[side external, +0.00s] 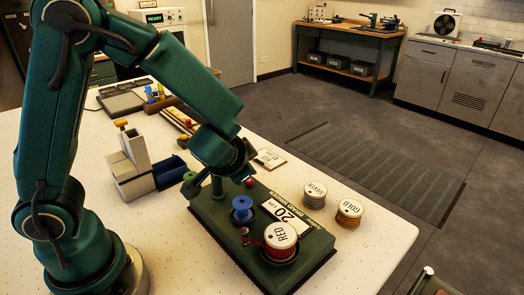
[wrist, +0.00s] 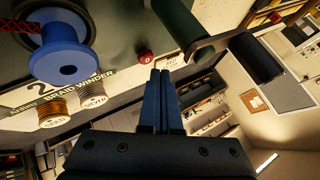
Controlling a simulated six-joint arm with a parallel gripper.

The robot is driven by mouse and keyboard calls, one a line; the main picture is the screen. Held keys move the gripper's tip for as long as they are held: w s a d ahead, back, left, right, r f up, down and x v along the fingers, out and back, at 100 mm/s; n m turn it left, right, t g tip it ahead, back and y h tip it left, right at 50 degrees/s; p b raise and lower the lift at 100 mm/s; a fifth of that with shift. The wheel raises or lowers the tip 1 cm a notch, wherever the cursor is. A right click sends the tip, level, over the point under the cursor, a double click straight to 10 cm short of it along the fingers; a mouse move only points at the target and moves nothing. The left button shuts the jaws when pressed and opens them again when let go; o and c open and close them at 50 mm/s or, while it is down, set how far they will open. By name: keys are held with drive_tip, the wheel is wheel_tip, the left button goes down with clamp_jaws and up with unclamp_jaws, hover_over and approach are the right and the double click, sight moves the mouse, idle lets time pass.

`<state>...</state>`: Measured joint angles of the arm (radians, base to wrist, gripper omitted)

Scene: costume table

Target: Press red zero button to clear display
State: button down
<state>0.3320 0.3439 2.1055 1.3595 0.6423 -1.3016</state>
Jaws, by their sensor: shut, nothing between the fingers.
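The braid winder (side external: 225,228) is a dark green box on the white table, with a white sign (side external: 287,213) reading 20 cm. The red button (side external: 249,181) sits at its far edge in the side view. In the wrist view the red button (wrist: 145,57) shows a pale mark and lies just beyond my fingertips, slightly left. My gripper (wrist: 160,72) is shut and empty, with its two blue fingers together. A gap seems to show between fingertips and button; contact cannot be confirmed. In the side view my fingers are largely hidden by the wrist.
A blue spool (side external: 242,208) and a RED thread spool (side external: 280,240) stand on the winder. A green post (wrist: 180,25) with a metal arm is close right of my fingers. SILVER (side external: 314,194) and GOLD (side external: 349,212) spools stand right of the winder. The table's front is clear.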

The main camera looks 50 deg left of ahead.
drive_tip(key=shift+f, duration=0.2)
drive_tip(key=shift+f, duration=0.25)
drive_tip(key=shift+f, duration=0.45)
idle(0.6)
drive_tip(key=shift+r, duration=0.9)
drive_tip(key=shift+r, duration=2.5)
drive_tip(key=shift+a, duration=0.1)
